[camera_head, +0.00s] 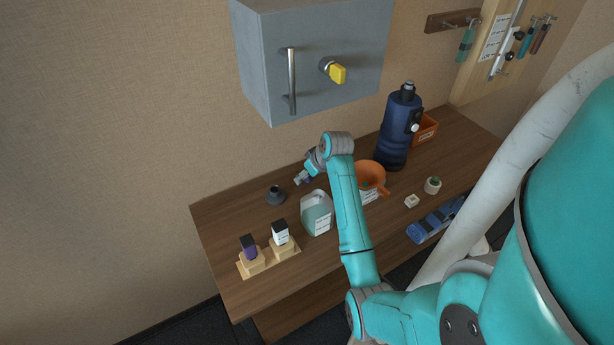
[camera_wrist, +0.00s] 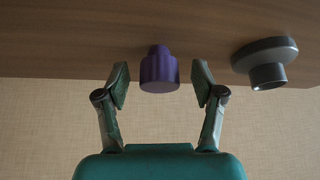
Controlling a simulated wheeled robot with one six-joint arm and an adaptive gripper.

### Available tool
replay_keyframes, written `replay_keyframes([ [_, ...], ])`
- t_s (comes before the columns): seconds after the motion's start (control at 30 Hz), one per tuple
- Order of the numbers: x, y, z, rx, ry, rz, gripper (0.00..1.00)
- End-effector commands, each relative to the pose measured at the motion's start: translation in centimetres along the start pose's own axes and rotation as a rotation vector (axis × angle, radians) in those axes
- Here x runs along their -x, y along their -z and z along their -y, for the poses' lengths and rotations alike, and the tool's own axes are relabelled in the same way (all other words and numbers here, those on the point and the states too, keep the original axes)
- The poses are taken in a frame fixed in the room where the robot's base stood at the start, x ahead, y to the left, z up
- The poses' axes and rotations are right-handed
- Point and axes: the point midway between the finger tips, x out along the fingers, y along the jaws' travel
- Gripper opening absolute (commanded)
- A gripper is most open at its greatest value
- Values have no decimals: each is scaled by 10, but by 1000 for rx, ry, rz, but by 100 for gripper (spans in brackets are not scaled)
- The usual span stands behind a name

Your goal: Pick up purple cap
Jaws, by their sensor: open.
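The purple cap (camera_wrist: 160,70) stands on the wooden table in the wrist view, where the table is at the top of the picture. My gripper (camera_wrist: 160,84) is open, with one finger on each side of the cap. A gap shows between the cap and each finger. In the head view my gripper (camera_head: 302,179) is low over the back of the table, and I cannot clearly make out the cap there.
A grey flanged piece (camera_wrist: 266,65) stands beside the cap; it also shows in the head view (camera_head: 276,195). A jug (camera_head: 317,214), an orange funnel (camera_head: 371,175) and a blue bottle (camera_head: 397,130) stand nearby. A grey cabinet (camera_head: 260,70) hangs above the table (camera_head: 222,226).

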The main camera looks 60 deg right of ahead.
Motion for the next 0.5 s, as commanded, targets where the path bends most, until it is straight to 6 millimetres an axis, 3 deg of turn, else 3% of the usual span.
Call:
replay_keyframes([
  [0.33, -8, 0, 0, 0, -1, -1, 68],
  [0.5, -8, 0, 0, 0, -1, -1, 26],
])
